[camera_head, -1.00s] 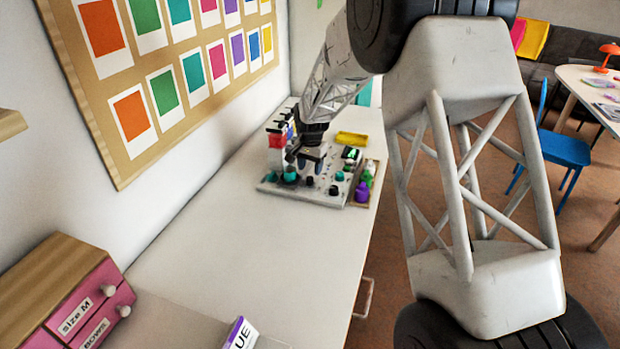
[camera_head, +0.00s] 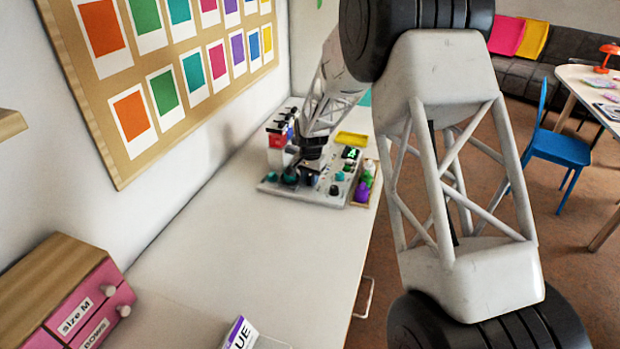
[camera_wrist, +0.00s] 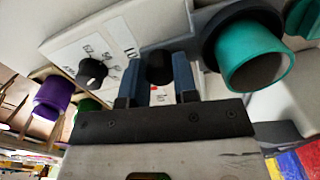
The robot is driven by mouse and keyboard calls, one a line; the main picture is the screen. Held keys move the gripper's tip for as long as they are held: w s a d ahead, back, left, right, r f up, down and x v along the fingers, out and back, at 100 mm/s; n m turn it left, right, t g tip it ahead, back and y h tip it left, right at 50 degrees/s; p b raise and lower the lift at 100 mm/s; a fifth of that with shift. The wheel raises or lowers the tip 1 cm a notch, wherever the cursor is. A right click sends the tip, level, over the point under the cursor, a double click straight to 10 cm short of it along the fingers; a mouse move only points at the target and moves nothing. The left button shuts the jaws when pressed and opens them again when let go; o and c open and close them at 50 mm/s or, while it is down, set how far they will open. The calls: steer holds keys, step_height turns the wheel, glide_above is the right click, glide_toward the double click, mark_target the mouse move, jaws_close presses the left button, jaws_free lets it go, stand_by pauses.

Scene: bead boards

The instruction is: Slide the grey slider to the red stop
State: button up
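The board (camera_head: 325,196), a light panel with coloured knobs and buttons, lies at the far end of the long white table. My gripper (camera_head: 308,168) is low over its back left part; its fingertips are hard to make out in the head view. In the wrist view my gripper's two blue-grey fingers (camera_wrist: 160,78) stand either side of a dark round-topped knob (camera_wrist: 160,67), with little or no gap visible. I cannot tell whether this knob is the grey slider or whether the fingers press on it. I cannot clearly make out the red stop.
A large teal button in a dark collar (camera_wrist: 252,54) stands close right of the fingers in the wrist view. A black dial (camera_wrist: 91,71) and a purple knob (camera_wrist: 52,97) are to the left. A yellow tray (camera_head: 352,139) lies behind the board.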

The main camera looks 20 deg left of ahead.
jaws_close()
steer(key=shift+w, duration=4.3)
steer(key=o, duration=0.6)
jaws_free()
steer(key=shift+c, duration=0.2)
steer(key=shift+r, duration=0.15)
step_height(320, 180, up, 8)
steer(key=shift+f, duration=0.25)
